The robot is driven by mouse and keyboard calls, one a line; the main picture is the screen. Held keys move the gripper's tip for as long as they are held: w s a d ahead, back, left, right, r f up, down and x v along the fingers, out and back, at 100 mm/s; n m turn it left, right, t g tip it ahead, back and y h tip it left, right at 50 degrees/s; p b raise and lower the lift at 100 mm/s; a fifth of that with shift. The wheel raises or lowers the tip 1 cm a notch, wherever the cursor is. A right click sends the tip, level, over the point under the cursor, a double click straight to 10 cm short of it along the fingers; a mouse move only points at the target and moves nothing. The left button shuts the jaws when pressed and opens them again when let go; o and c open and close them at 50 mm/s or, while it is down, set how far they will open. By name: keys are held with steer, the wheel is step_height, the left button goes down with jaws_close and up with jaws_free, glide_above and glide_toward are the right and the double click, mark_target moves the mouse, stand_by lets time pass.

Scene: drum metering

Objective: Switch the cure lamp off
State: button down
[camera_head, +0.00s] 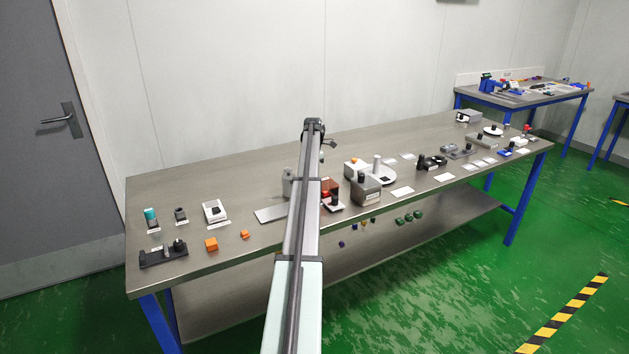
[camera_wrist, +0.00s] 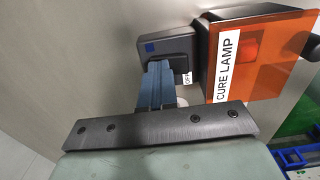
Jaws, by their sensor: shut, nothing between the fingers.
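The cure lamp (camera_wrist: 265,60) fills the upper right of the wrist view, with an orange see-through housing and a white "CURE LAMP" label. A dark grey block (camera_wrist: 165,52) with a blue square is beside it; a small white tag that seems to read "OFF" (camera_wrist: 187,77) shows at its lower edge. My gripper (camera_wrist: 158,72) is shut and empty, its blue-grey fingertips right at the block's lower edge. I cannot tell whether they touch it. A switch lever is not clearly visible. In the head view an orange-red piece (camera_head: 329,185), probably the lamp, is partly behind my arm.
The steel bench (camera_head: 200,175) holds many small items. A grey box with a black knob (camera_head: 366,188) stands right of my arm. Orange blocks (camera_head: 211,244) lie at the left front. The bench's back left is clear.

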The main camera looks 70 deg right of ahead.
step_height(320, 180, up, 7)
stand_by(1.1)
stand_by(0.3)
